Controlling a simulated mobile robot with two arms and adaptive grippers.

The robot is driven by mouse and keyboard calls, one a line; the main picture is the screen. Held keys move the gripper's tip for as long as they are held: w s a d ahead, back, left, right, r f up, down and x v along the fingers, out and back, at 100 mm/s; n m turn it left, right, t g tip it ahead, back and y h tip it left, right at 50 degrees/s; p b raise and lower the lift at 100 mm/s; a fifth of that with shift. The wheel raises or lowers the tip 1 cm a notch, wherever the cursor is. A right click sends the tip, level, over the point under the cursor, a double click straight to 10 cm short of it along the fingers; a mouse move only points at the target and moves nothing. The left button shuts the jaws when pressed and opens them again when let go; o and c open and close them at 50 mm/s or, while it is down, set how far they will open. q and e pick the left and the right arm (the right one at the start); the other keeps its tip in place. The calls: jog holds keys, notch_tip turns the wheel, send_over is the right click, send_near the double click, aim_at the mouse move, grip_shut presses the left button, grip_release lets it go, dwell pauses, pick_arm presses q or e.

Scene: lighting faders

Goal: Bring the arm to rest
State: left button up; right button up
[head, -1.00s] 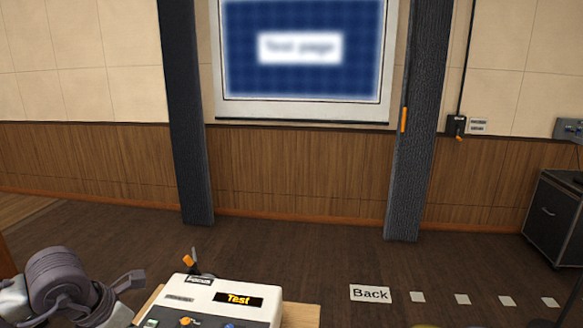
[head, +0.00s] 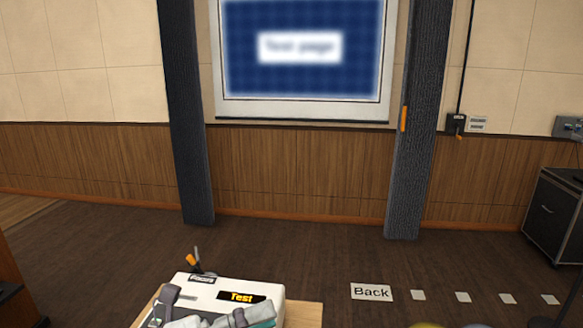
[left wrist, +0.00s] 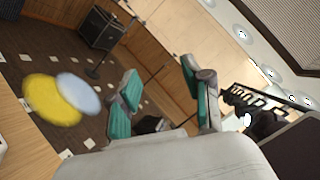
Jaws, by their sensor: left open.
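My left gripper (head: 205,316) is at the bottom of the head view, over the front of the white console (head: 218,285) and covering part of its controls. In the left wrist view, its two teal-padded fingers (left wrist: 162,92) stand apart with nothing between them. I cannot tell whether the gripper touches the console. My right gripper is not in view.
The console stands on a wooden table (head: 303,312). A "Back" sign (head: 371,292) and several white squares lie on the floor beyond. A black cabinet (head: 553,220) stands at the right. The screen (head: 300,85) shows a blurred test page. Open floor lies between.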

pick_arm(q)
jog(key=w+a+r+n+t+y, duration=0.15)
jog(key=a+n+t+y, duration=0.25)
jog(key=n+t, duration=0.45)
jog(key=w+a+n+t+y, duration=0.3)
jog(key=a+n+t+y, duration=0.2)
jog(key=n, duration=0.6)
jog(key=s+a+f+n+g+y, duration=0.1)
jog(key=a+f+n+g+y, duration=0.1)
jog(key=a+f+n+y, duration=0.45)
jog(key=s+a+f+n+g+y, duration=0.1)
jog(key=a+f+n+g+y, duration=0.2)
jog(key=f+n, duration=0.45)
jog(key=s+d+f+n+g, duration=0.25)
jog(key=s+f+g, duration=0.95)
jog(key=s+f, duration=0.8)
notch_tip(320, 180, down, 26)
jog(key=s+f, duration=0.1)
jog(key=s, duration=0.1)
jog(key=s+a+f+g, duration=0.2)
jog(key=s+f, duration=1.2)
jog(key=s, duration=0.2)
jog(key=shift+a+m, duration=0.4)
